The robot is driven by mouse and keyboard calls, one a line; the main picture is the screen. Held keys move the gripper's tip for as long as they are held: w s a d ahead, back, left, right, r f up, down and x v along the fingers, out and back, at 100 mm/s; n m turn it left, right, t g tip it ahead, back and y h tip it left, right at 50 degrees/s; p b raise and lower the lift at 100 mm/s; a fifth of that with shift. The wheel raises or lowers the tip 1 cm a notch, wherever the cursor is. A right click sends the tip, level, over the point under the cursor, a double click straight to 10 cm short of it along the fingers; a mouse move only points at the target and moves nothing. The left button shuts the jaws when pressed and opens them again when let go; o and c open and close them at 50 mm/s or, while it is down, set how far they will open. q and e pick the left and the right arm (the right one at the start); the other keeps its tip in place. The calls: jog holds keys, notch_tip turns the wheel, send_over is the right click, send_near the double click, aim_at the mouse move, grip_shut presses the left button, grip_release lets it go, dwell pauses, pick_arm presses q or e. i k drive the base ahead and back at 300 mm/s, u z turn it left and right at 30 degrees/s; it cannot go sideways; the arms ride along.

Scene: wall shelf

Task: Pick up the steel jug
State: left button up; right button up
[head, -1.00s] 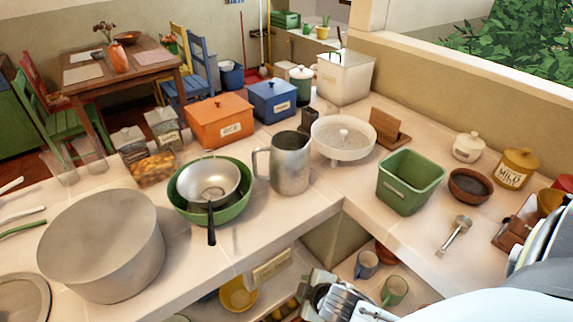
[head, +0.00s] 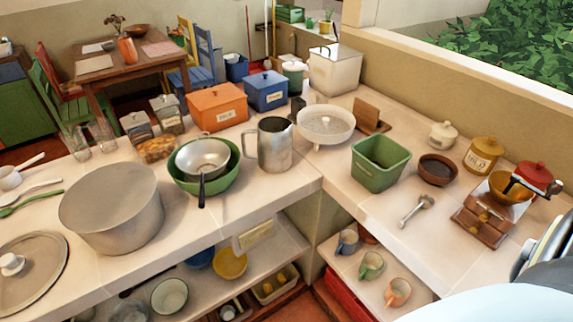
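The steel jug (head: 275,144) stands upright on the pale countertop (head: 262,207), near the inner corner of the counter. Its handle is on its left side, toward the green bowl. Its spout is at the upper right. Nothing covers it. Neither of my grippers shows in the head view now. A pale part of my own body shows at the bottom right edge.
A green bowl (head: 232,182) with a metal strainer (head: 201,158) stands left of the jug, and a white footed dish (head: 324,122) to its right. Behind are an orange box (head: 216,107) and a blue box (head: 266,91). A large pot (head: 112,208) stands left. Counter in front of the jug is clear.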

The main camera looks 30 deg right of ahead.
aim_at(275, 134)
jog(key=k, duration=0.8)
jog(key=z, duration=0.65)
jog(key=i, duration=1.7)
jog(key=u, duration=1.15)
